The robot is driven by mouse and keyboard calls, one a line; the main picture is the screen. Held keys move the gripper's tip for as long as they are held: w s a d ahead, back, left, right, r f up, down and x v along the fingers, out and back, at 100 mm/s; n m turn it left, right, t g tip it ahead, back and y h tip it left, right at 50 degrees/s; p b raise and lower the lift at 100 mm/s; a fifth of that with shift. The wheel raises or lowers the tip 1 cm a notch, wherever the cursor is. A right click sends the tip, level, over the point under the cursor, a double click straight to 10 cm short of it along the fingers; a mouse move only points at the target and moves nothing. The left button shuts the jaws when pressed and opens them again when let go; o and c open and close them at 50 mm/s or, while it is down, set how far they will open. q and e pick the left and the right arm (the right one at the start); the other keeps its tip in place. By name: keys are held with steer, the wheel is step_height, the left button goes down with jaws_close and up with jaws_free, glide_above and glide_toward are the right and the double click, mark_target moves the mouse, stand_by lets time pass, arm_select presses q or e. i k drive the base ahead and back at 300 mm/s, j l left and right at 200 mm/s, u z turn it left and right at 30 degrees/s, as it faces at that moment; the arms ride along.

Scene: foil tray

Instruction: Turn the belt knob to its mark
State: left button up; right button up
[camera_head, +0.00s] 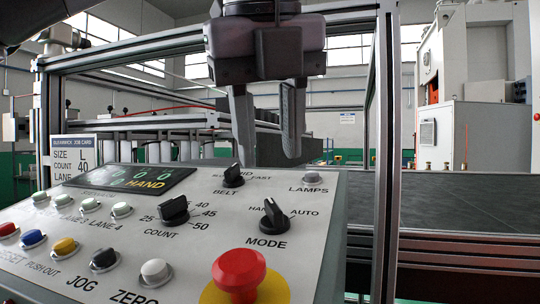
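The belt knob (233,176) is a black pointer knob at the back of the sloped control panel (315,235), above the word BELT. Its marks are partly hidden; the end of MID and FAST show to its upper right. My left gripper (269,159) comes down from the top with its two grey fingers apart and nothing between them. The left finger hangs just behind and right of the belt knob in the picture; I see no clear contact. My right gripper is not in view.
The count knob (174,211) and mode knob (274,217) stand nearby. A red mushroom button (239,272) rises at the front. Several coloured push buttons line the left. A job card (76,160) reads size L, count 40. A metal frame post (386,150) stands right.

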mark_target(232, 180)
steer(key=k+j, duration=0.1)
steer(key=k, duration=0.9)
